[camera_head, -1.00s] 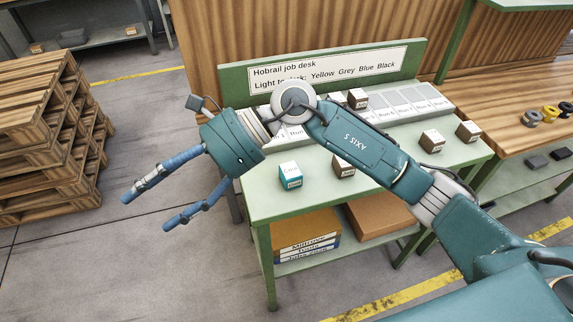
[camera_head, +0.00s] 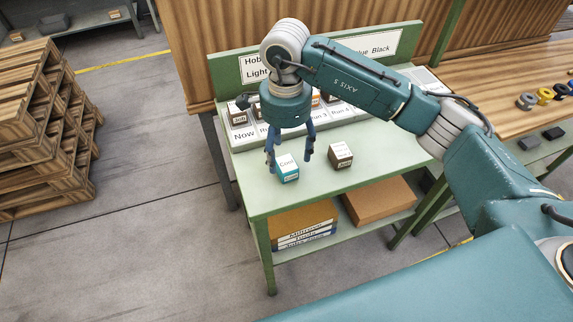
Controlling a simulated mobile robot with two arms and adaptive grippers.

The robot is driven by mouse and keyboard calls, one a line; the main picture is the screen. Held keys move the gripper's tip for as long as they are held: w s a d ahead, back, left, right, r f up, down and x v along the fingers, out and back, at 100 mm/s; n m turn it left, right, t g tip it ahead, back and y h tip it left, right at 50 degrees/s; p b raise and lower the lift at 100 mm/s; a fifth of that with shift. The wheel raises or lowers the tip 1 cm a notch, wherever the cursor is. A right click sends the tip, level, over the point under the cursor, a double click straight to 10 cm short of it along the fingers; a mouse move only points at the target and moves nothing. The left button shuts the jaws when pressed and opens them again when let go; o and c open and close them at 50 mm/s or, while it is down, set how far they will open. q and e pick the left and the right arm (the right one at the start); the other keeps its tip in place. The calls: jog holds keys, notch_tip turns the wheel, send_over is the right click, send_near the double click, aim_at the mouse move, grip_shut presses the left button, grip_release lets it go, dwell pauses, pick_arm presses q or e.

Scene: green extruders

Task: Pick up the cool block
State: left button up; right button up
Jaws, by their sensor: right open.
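The cool block (camera_head: 287,169) is a small teal cube with a white top marked "Cool". It sits on the green desk (camera_head: 270,200) near its front left. My right gripper (camera_head: 289,163) is open and points down at the block. Its blue fingers show to the left and right of the block in the picture. I cannot tell whether the fingertips are level with the block or still above it, and I see no grip on it. My left gripper is not in view.
A dark brown block (camera_head: 340,156) stands just right of the cool block. Labelled slots with several blocks, one a dark block (camera_head: 238,117), run along the desk's back, partly hidden by my arm. A sign board (camera_head: 385,45) stands behind. The desk front is clear.

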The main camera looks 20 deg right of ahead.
aim_at(287, 163)
jog(key=f+p, duration=0.2)
jog(key=f, duration=0.1)
jog(key=shift+s+f, duration=0.3)
jog(key=shift+s, duration=0.05)
jog(key=shift+w+f, duration=0.1)
jog(key=shift+f, duration=0.4)
jog(key=c, duration=1.3)
